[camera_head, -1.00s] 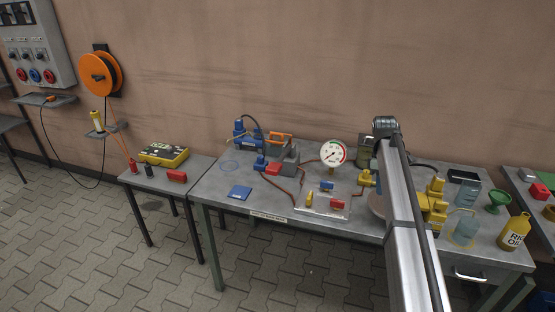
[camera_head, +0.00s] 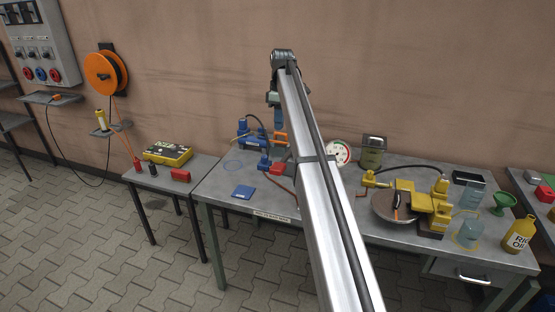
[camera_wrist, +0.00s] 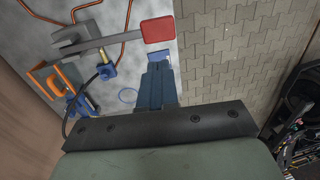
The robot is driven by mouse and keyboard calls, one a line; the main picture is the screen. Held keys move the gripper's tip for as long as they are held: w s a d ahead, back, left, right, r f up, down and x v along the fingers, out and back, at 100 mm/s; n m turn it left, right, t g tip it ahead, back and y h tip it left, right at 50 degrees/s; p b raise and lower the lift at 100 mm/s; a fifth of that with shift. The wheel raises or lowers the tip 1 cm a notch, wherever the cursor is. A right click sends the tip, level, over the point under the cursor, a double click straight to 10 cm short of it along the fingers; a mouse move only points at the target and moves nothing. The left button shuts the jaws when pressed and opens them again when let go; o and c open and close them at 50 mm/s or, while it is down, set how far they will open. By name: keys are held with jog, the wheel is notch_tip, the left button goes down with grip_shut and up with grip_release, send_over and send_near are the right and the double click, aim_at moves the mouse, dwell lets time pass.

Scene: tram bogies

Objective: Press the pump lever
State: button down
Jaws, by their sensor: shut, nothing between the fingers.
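The pump lever (camera_wrist: 108,43) is a flat grey bar with a red pad (camera_wrist: 158,29) at its end. It runs out from a grey pump body (camera_wrist: 65,38) in the wrist view. In the head view the red pad (camera_head: 278,168) shows beside my arm, which hides most of the pump. My gripper (camera_wrist: 158,64) has blue fingers, shut together and empty. In the wrist view the fingertips appear just below the red pad, with a gap in the picture. In the head view my gripper (camera_head: 279,122) hangs above the pump area; its height over the pad is unclear.
An orange handle (camera_head: 281,139) and blue fittings (camera_head: 249,137) stand behind the pump. A dial gauge (camera_head: 340,153) is partly behind my arm. A blue pad (camera_head: 243,192) lies at the table's front left. Yellow equipment (camera_head: 430,210) stands on the right.

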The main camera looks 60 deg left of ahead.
aim_at(277, 166)
jog(key=shift+f, duration=0.1)
jog(key=f, duration=0.4)
jog(key=s+d+f, duration=0.1)
jog(key=f, duration=0.8)
jog(key=shift+s+d+f, duration=0.15)
jog(key=shift+d+f, duration=0.05)
jog(key=shift+f, duration=0.15)
